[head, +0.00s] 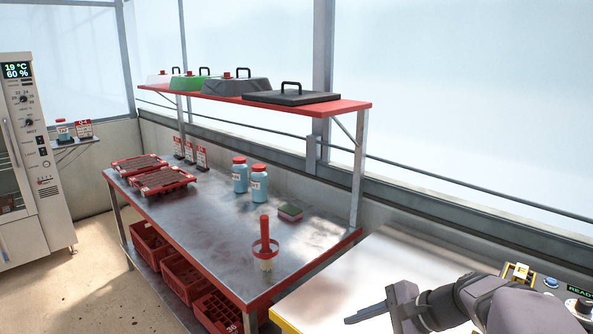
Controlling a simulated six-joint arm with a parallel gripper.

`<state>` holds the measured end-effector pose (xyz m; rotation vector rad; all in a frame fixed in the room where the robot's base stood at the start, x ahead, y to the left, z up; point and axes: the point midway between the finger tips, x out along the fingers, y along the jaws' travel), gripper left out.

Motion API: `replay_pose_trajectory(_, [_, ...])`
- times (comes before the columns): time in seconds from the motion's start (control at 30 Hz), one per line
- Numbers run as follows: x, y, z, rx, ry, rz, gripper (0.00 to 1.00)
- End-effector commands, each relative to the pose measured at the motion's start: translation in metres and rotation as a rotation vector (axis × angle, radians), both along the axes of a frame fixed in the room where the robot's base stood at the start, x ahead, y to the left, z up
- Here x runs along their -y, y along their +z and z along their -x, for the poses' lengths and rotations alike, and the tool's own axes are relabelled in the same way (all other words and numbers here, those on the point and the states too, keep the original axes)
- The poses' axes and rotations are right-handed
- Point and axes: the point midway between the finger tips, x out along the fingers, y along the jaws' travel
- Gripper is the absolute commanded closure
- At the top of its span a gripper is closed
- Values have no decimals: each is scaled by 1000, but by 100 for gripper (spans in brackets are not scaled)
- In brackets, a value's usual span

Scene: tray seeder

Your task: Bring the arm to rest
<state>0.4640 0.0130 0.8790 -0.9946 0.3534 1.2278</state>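My gripper (366,313) is at the lower right, at the end of my grey arm, which comes in from the right edge. Its fingers point left, in front of a pale machine surface (335,270). They are seen nearly edge-on, so I cannot tell whether they are apart. Nothing shows between them.
Left of my gripper stands a steel bench (210,215) with red edges, holding seed trays (163,181), blue bottles (240,178), a sponge (290,211) and a red-handled brush (265,240). A red shelf (350,106) with lids is above. A control panel (575,292) is beside my arm.

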Motion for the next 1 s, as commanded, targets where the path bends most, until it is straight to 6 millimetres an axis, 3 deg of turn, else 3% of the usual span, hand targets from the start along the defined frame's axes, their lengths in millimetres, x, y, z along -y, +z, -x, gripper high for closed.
replay_pose_trajectory(0.03, [-14,2,13,-10,94,59,57])
replay_pose_trajectory(0.1, [-25,-1,29,-23,205,139,57])
replay_pose_trajectory(0.33, [-38,-13,75,-37,543,399,57])
replay_pose_trajectory(0.6, [-11,-118,137,42,947,671,57])
replay_pose_trajectory(0.9, [13,-205,188,169,1354,842,57])
replay_pose_trajectory(0.93, [13,-185,185,172,1350,845,57])
replay_pose_trajectory(1.0, [13,-167,184,169,1342,842,57])
